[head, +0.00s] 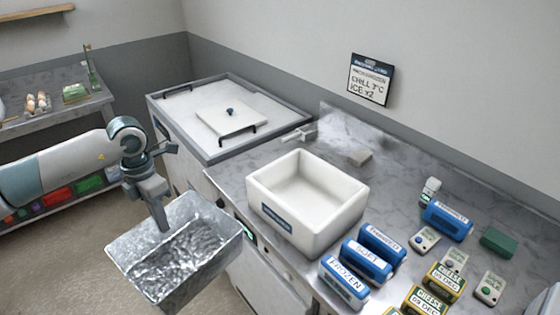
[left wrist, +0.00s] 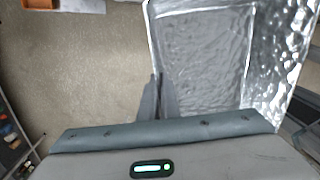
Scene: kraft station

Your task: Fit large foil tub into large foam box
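The large foil tub (head: 172,250) is a shiny, open, empty silver tray. It hangs in the air over the floor, left of the counter. In the left wrist view the closed fingers (left wrist: 157,97) meet the edge of the tub (left wrist: 205,50). The large foam box (head: 340,213) is white, open and empty, with a blue label on its front. It stands on the steel counter to the right of the tub, apart from it. My right gripper does not show.
The steel counter (head: 400,172) holds blue ice packs (head: 383,242), cheese packs (head: 442,283), small loggers and a green block (head: 497,241) right of the box. A lidded chest (head: 228,115) stands behind. A side table (head: 50,90) with eggs is at left.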

